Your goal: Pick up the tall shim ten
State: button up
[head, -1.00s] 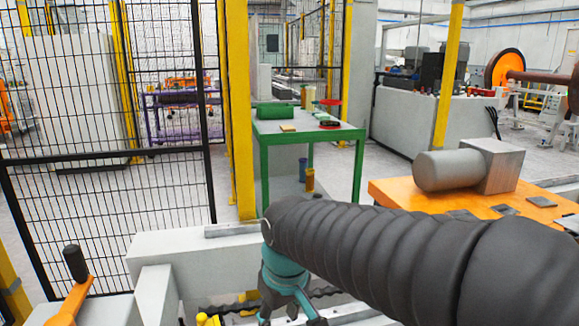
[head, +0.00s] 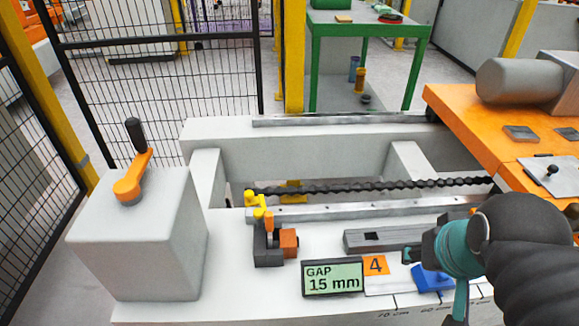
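My gripper (head: 432,288), teal and dark, is at the lower right of the head view, over the front of the pale bench. Its two fingers stand apart, one to the left and one pointing down near the picture's bottom edge. A blue piece (head: 425,277) lies on the bench behind and partly between the fingers; I cannot tell whether they touch it. No piece is readable as the tall shim ten. Small grey plates (head: 520,133) lie on the orange table (head: 455,112), but their labels cannot be read.
A grey block with a slot (head: 385,239) lies behind. A yellow and black clamp (head: 262,235) stands left. A lever (head: 133,170) tops the left box. Mesh fencing (head: 150,80) stands behind.

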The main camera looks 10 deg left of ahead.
aim_at(269, 216)
jog(key=k, duration=0.5)
jog(key=u, duration=0.85)
jog(key=i, duration=0.35)
jog(key=u, duration=0.1)
